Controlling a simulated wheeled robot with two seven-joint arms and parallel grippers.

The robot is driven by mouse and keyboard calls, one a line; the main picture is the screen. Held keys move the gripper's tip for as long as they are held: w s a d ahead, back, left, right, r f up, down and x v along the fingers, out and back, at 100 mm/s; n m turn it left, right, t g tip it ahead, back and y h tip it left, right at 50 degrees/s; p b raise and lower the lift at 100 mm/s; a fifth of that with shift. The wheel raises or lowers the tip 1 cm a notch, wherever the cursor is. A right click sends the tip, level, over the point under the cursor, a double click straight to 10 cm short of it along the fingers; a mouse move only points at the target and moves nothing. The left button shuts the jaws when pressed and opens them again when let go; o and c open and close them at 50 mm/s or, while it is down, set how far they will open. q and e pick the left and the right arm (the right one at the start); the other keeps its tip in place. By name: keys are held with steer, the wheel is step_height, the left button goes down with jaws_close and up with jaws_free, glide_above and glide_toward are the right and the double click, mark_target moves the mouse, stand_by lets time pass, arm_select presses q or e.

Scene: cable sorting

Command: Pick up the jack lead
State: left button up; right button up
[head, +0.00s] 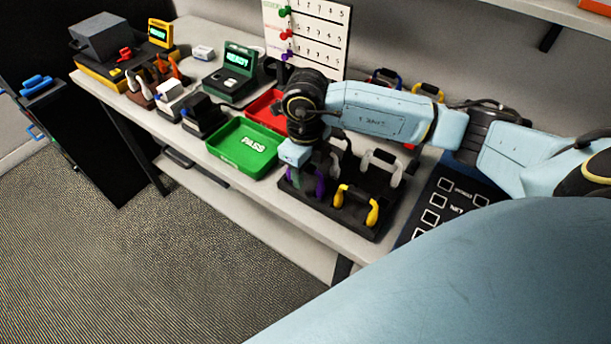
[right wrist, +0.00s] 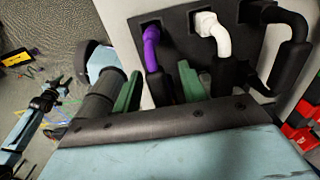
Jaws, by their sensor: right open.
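A black holder (head: 325,207) on the bench carries several looped leads: a purple one (head: 319,181), a yellow one (head: 371,215), a whitish one (head: 393,172) and black ones. Which is the jack lead cannot be told by sight. My right gripper (head: 295,172) points down at the holder's left side, by the purple lead. In the right wrist view its green fingers (right wrist: 158,88) are apart, with the purple lead (right wrist: 152,50) showing between them. Contact cannot be made out. A pale blue arm with a dark end (right wrist: 52,95), likely my left, appears small there; its jaws are unclear.
A green PASS tray (head: 243,148) and a red tray (head: 266,107) lie left of the holder. A dark panel with white squares (head: 437,202) is on its right. A white board (head: 315,40) with coloured pegs stands behind. The whitish lead (right wrist: 213,35) is close beside my fingers.

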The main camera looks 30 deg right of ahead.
steer(key=shift+c, duration=0.5)
jaws_close()
arm_select(q)
steer(key=shift+s, duration=0.25)
arm_select(e)
steer(key=shift+r, duration=0.15)
